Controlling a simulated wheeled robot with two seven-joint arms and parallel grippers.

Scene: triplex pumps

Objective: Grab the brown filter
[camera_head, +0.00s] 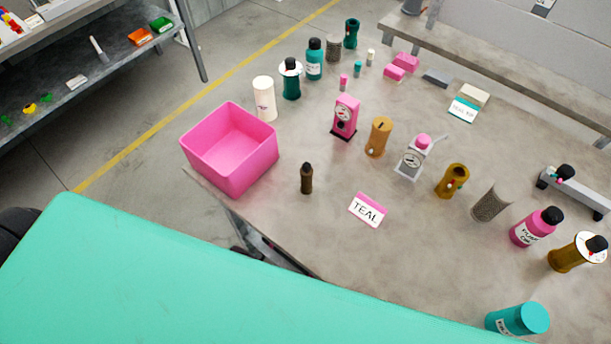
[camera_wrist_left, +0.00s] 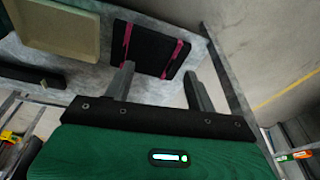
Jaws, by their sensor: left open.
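Several brown things stand on the grey table (camera_head: 290,225) in the head view, and I cannot tell for sure which is the filter. A small dark brown bottle-shaped piece (camera_head: 306,179) stands just right of the pink bin. A tan-brown cylinder (camera_head: 378,138) with a slot in its top stands further back. A golden-brown cylinder (camera_head: 453,181) with a side hole stands to its right. My left gripper (camera_wrist_left: 160,85) shows only in the wrist view, with its fingers apart and nothing held. A black slab with pink bands (camera_wrist_left: 148,50) lies beyond the fingers. My right gripper is not in view.
An open, empty pink bin (camera_head: 230,150) sits at the table's left edge. A grey mesh cylinder (camera_head: 491,203) and pink bottle (camera_head: 536,227) stand right. A shelf (camera_head: 95,70) is at upper left.

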